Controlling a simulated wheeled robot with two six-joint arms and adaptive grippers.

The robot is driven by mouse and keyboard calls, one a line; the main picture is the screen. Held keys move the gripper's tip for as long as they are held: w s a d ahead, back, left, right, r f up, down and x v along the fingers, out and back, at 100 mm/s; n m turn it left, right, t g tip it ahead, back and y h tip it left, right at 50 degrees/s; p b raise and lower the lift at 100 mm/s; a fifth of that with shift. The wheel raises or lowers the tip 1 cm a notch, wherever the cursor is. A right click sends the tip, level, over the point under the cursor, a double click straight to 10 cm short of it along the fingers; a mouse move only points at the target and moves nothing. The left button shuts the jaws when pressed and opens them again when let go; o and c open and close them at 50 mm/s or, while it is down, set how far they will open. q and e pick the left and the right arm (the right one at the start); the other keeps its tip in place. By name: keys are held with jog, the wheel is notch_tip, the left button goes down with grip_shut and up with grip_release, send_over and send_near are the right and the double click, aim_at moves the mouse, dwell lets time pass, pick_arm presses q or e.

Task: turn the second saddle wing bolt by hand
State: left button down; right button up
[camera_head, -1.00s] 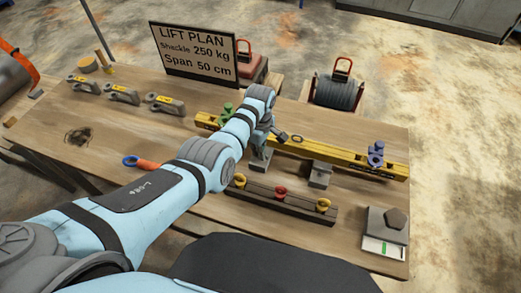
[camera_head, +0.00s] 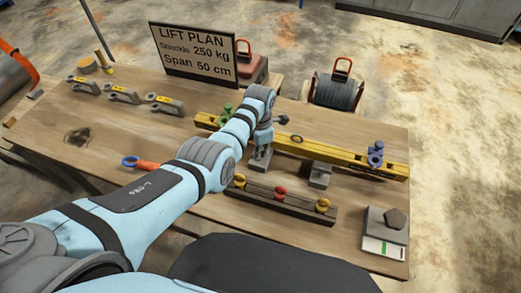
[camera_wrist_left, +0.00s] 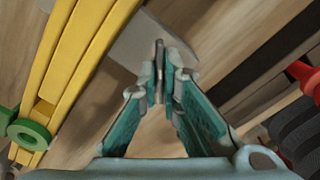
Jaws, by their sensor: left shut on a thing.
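The yellow beam (camera_head: 340,157) lies across the table on grey saddle blocks. One saddle (camera_head: 260,162) is under my left gripper (camera_head: 264,148), and another saddle (camera_head: 319,175) stands to its right. In the left wrist view the fingertips (camera_wrist_left: 163,75) are closed on a thin grey upright piece, the wing bolt (camera_wrist_left: 159,52), at the grey saddle (camera_wrist_left: 125,48) beside the beam (camera_wrist_left: 82,50). The fingers hide most of the bolt. In the head view my wrist covers it. My right gripper is in neither view.
A green shackle (camera_head: 226,110) and a blue shackle (camera_head: 376,155) sit on the beam. A dark rack (camera_head: 262,194) with yellow and red rings lies in front. A lift plan sign (camera_head: 194,53) stands behind.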

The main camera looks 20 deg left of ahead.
pick_arm(q)
jog(key=n, duration=0.7)
jog(key=shift+s+f, duration=0.25)
jog(key=shift+s, duration=0.05)
dwell(0.3)
jog(key=c, duration=1.8)
grip_release()
jog(key=shift+w+r, duration=0.15)
jog(key=shift+w, duration=0.05)
jog(key=shift+r, duration=0.15)
notch_tip(320, 180, up, 12)
jog(key=shift+f, duration=0.1)
